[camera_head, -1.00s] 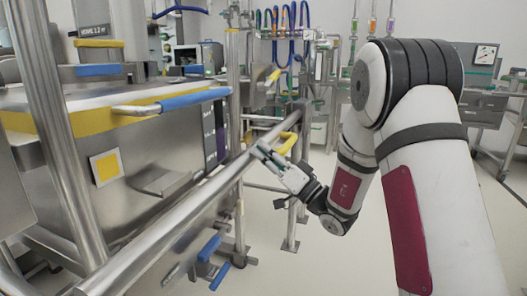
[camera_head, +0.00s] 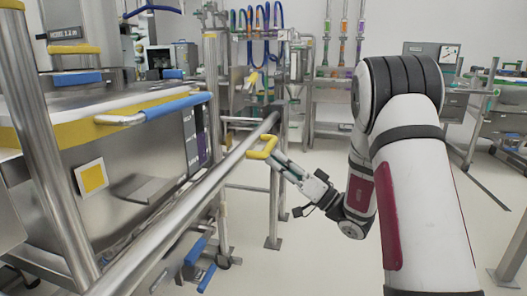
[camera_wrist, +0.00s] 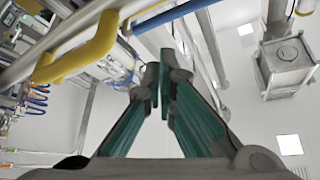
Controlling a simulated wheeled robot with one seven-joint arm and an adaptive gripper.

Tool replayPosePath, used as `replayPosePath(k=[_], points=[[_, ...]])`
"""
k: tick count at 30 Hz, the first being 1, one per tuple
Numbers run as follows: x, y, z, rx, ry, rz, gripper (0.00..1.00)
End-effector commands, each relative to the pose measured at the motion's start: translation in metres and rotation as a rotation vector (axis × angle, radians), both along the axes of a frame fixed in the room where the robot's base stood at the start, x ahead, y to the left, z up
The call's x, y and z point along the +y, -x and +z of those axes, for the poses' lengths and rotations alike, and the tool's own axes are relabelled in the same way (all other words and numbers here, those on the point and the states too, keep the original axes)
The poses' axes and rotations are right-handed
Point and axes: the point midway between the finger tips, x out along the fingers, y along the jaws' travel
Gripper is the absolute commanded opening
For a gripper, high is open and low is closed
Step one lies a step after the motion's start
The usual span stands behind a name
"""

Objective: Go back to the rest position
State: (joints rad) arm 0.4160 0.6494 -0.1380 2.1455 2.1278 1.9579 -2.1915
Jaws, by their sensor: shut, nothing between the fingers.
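My gripper (camera_head: 279,160) is in the middle of the head view, beside the far end of the long steel rail (camera_head: 190,195). In the wrist view my gripper (camera_wrist: 158,85) shows its green-sided fingers brought together with nothing between them. A yellow handle (camera_head: 263,147) sits at the rail close to the fingertips; it also shows in the wrist view as a thick yellow bar (camera_wrist: 80,56) left of the fingers. Whether the fingers touch it, I cannot tell from the head view; in the wrist view they look apart.
A steel bin machine (camera_head: 130,160) with a blue-gripped handle (camera_head: 178,105) fills the left. A steel post (camera_head: 274,205) stands under the rail's far end. Open floor (camera_head: 310,255) lies right of the rail.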

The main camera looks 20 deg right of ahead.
Motion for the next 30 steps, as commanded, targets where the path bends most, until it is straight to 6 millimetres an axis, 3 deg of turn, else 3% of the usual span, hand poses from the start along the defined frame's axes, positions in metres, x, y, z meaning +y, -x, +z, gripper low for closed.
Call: replayPosePath(k=[8,11,14,17,21,25,30], points=[[-0.005,0.006,-0.004,0.001,0.000,0.006,0.00],[0.009,0.011,0.005,0.020,-0.006,0.067,0.00],[0.044,0.027,0.024,0.082,-0.012,0.218,0.00],[0.093,0.058,0.045,0.200,0.000,0.433,0.00],[0.156,0.120,0.060,0.423,0.077,0.714,0.00],[0.197,0.185,0.060,0.658,0.203,0.899,0.00],[0.222,0.270,0.042,0.986,0.430,1.002,0.00]])
